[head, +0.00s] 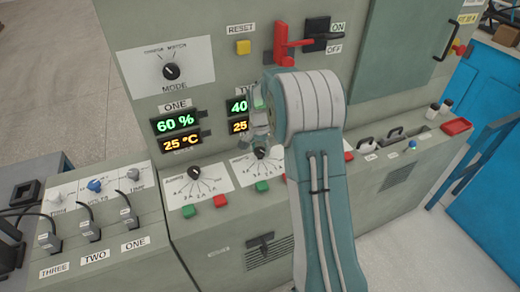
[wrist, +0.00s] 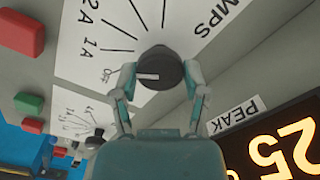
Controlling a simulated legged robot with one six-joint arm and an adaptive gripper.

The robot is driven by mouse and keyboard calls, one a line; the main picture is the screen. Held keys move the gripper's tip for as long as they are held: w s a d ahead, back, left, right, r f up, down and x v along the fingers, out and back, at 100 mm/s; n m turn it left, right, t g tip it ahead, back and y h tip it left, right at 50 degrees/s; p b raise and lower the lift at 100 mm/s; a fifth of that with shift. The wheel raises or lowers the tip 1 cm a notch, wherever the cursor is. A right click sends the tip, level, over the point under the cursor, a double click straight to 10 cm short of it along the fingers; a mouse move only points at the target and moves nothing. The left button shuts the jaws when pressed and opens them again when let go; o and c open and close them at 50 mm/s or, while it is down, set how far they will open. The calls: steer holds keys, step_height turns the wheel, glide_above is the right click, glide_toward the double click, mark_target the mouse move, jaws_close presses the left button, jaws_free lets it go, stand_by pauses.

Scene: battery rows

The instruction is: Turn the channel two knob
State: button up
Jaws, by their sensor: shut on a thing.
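The channel two knob is a round black knob with a white pointer line, on a white dial. In the wrist view the knob (wrist: 160,68) stands between the fingers of my gripper (wrist: 160,82), which is shut on it from both sides. Its white line points left, toward the OFF mark. In the head view the knob (head: 261,153) shows just below my gripper (head: 259,140), beside my arm. The display above it, under a partly hidden label, reads "40" and "25", with its right part hidden by my arm.
Channel one's knob (head: 194,172) is to the left, under a 60 % and 25 °C display (head: 177,124). Green button (head: 262,186) and red button (head: 220,201) sit below the dials. A red lever (head: 285,45) is above. A neighbouring dial (wrist: 78,122) shows in the wrist view.

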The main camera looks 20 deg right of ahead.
mark_target(259, 150)
steer(key=shift+f+n, duration=0.1)
steer(key=shift+n, duration=0.2)
steer(key=shift+s+a+f+n, duration=0.1)
steer(key=shift+n, duration=2.6)
steer(key=o, duration=1.1)
steer(key=shift+o, duration=0.2)
steer(key=shift+r, duration=0.2)
step_height(259, 150, up, 12)
steer(key=shift+f, duration=0.15)
